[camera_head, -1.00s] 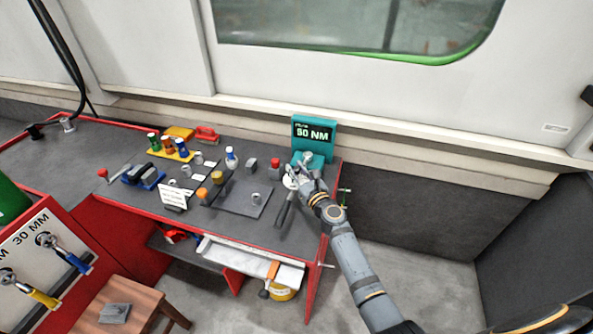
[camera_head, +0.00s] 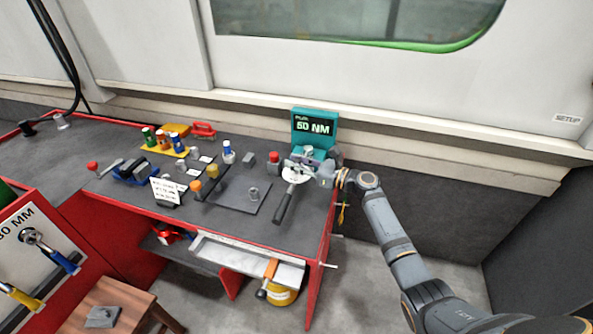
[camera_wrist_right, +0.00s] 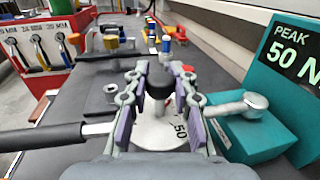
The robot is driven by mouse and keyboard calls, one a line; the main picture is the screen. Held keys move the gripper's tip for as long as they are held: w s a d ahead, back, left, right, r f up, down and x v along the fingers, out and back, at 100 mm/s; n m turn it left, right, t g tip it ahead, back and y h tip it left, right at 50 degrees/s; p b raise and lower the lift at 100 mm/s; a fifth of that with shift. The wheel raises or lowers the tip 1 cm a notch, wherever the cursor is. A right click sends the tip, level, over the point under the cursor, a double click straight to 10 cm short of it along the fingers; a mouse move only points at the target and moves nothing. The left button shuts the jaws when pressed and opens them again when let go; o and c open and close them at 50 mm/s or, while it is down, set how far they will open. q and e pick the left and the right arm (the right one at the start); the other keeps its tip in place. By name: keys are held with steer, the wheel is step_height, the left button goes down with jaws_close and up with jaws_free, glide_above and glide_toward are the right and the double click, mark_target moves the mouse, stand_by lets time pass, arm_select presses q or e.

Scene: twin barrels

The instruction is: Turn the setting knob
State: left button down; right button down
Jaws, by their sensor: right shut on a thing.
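The setting knob (camera_wrist_right: 158,84) is a dark knob standing above a white dial disc (camera_wrist_right: 160,130) that carries the number 50. The disc (camera_head: 293,175) also shows in the head view, at the tester on the bench's right end. My right gripper (camera_wrist_right: 157,92) has its two fingers on either side of the knob and is shut on it. In the head view my right gripper (camera_head: 305,163) reaches in from the right over the disc. A wrench with a dark handle (camera_head: 284,205) extends from the disc. The teal display (camera_head: 314,127) reads 50 NM. My left gripper is out of view.
The grey bench (camera_head: 225,212) holds a red-capped part (camera_head: 273,160), a small white sign (camera_head: 168,190) and several coloured bottles (camera_head: 164,139) to the left. A wooden stool (camera_head: 118,302) stands in front. The floor right of the bench is clear.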

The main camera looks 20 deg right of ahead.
steer(key=shift+f+n+g+y+b, duration=0.15)
steer(key=shift+n+g+y+b, duration=1.05)
steer(key=shift+g+b, duration=0.25)
steer(key=c, duration=1.1)
jaws_free()
steer(key=v, duration=1.2)
